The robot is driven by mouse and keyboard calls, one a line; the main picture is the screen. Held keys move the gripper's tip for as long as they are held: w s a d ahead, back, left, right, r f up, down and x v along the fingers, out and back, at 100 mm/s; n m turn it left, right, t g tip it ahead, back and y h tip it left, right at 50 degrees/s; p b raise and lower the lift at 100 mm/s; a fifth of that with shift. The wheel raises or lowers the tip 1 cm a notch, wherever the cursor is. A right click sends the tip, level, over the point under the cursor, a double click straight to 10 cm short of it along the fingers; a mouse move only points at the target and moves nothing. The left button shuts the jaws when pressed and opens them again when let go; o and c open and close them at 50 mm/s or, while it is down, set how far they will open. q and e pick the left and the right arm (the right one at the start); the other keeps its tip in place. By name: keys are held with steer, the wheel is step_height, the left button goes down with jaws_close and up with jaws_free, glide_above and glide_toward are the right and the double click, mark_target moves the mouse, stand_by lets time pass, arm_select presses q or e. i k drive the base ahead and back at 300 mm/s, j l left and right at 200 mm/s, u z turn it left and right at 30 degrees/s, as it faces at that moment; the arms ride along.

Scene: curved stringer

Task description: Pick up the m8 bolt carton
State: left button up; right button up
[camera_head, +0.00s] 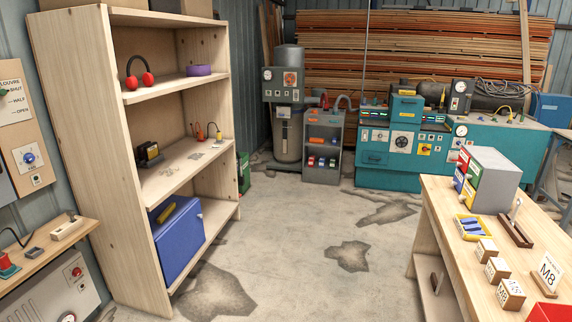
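Several small brown cartons with white labels stand in a row on the wooden workbench (432,200) at the right. The far carton (485,251), the middle carton (497,270) and the near carton (511,294) look alike. Their labels are too small to read surely, so I cannot tell which is the m8 bolt carton. A white card marked M8 (547,274) stands in a brown base to their right. Neither of my grippers is in view.
A yellow tray (459,227) with blue items, a brown stand (515,235) and a grey drawer cabinet (494,180) share the bench. A red item (550,313) lies at its near edge. A tall shelf (85,150) stands left. The stained concrete floor between is clear.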

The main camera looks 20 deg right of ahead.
mark_target(510, 296)
steer(key=i+l+z, duration=0.15)
steer(key=z, duration=0.35)
steer(key=i+z, duration=0.3)
steer(key=z, duration=0.15)
steer(key=i+z, duration=0.25)
steer(key=z, duration=0.25)
steer(key=i+j+z, duration=0.15)
steer(key=z, duration=0.3)
steer(key=i+z, duration=0.1)
steer(key=z, duration=0.65)
